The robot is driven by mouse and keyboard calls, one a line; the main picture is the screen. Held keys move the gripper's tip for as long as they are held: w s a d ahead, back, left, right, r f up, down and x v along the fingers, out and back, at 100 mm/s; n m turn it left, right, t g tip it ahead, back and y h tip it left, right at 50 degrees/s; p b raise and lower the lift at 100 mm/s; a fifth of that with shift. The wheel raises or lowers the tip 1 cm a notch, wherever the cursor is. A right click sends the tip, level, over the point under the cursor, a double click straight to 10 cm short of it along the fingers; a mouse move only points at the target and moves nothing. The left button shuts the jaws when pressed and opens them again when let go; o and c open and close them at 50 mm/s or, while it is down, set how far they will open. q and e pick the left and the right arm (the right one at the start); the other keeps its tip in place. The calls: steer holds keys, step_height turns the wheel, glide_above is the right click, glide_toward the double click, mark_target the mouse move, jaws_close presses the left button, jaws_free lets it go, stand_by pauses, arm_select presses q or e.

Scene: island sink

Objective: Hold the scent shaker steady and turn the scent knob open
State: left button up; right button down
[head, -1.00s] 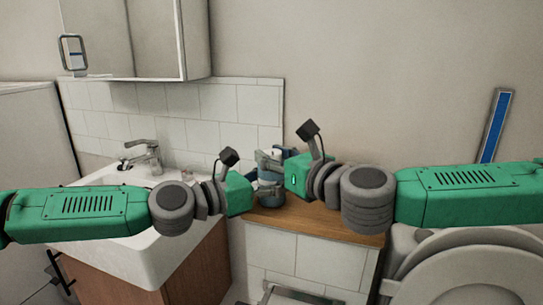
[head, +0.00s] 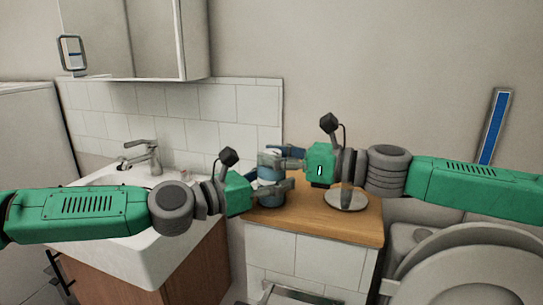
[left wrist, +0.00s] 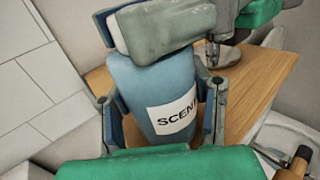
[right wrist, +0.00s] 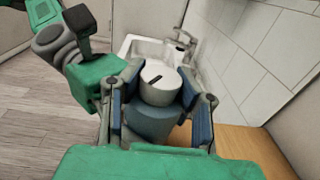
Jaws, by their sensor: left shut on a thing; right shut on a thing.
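The scent shaker (head: 270,175) stands on the wooden ledge; its blue body, with a partly hidden label, shows in the left wrist view (left wrist: 135,82). My left gripper (head: 271,189), the lower one, is shut around the body, a finger on either side. The scent knob (right wrist: 160,88) is the pale round top, with a short dark slanted mark, seen in the right wrist view. My right gripper (head: 281,157) is shut on this knob, coming from the right, above my left gripper. Its fingers hide the top of the shaker in the left wrist view.
On the wooden ledge (head: 330,225), a shiny round-based object (head: 346,198) stands close below my right wrist. The sink (head: 120,215) and faucet (head: 146,153) are at left, the toilet (head: 470,265) at lower right. A tiled wall is behind.

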steer(key=shift+w+d+f, duration=0.15)
steer(key=shift+w+d, duration=0.2)
steer(key=shift+d, duration=0.05)
steer(key=c, duration=1.1)
jaws_free()
steer(key=shift+s+a, duration=0.1)
steer(key=shift+a, duration=0.2)
steer(key=shift+s, duration=0.1)
steer(key=v, duration=1.2)
